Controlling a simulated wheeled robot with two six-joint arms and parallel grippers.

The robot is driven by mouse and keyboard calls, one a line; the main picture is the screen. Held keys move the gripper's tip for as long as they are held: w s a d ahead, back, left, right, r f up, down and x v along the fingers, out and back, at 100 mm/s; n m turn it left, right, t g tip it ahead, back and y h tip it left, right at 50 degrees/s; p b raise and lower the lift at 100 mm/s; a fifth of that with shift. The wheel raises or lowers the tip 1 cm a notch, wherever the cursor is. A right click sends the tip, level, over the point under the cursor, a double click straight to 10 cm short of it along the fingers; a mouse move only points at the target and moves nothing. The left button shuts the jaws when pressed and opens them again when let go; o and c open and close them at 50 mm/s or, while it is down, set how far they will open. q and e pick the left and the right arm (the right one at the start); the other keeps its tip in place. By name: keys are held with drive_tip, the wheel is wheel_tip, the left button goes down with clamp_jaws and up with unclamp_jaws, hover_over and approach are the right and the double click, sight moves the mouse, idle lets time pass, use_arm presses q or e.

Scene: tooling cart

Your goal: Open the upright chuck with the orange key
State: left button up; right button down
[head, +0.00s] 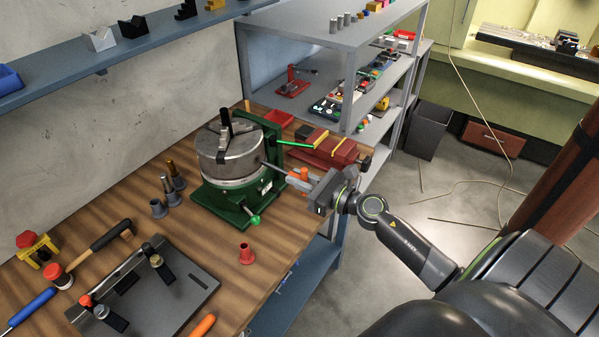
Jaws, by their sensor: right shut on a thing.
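The upright chuck (229,160) is a silver cylinder with jaws on top, mounted on a green base (238,200) on the wooden bench. A black rod (226,122) stands up from its top. The orange key (293,180) lies in my right gripper (303,180), which is shut on its orange handle. The key's grey shaft points left to the side of the chuck, and its tip meets the chuck's side; I cannot tell how deep it sits. My left gripper is not in view.
A red vise (325,147) stands behind my right gripper. Grey tapered sleeves (166,190) stand left of the chuck, a small red one (245,252) in front. A dark plate fixture (150,285) and a hammer (100,240) lie at left. A grey shelf (320,35) stands behind.

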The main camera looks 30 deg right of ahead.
drive_tip(key=shift+w+a, duration=0.1)
drive_tip(key=shift+w, duration=0.15)
idle(0.4)
drive_tip(key=shift+w, duration=0.15)
drive_tip(key=shift+a, duration=0.1)
idle(0.4)
drive_tip(key=shift+w, duration=0.15)
idle(0.4)
drive_tip(key=shift+w+a+p, duration=0.25)
drive_tip(key=shift+w+p, duration=0.05)
drive_tip(key=shift+w, duration=0.3)
idle(0.5)
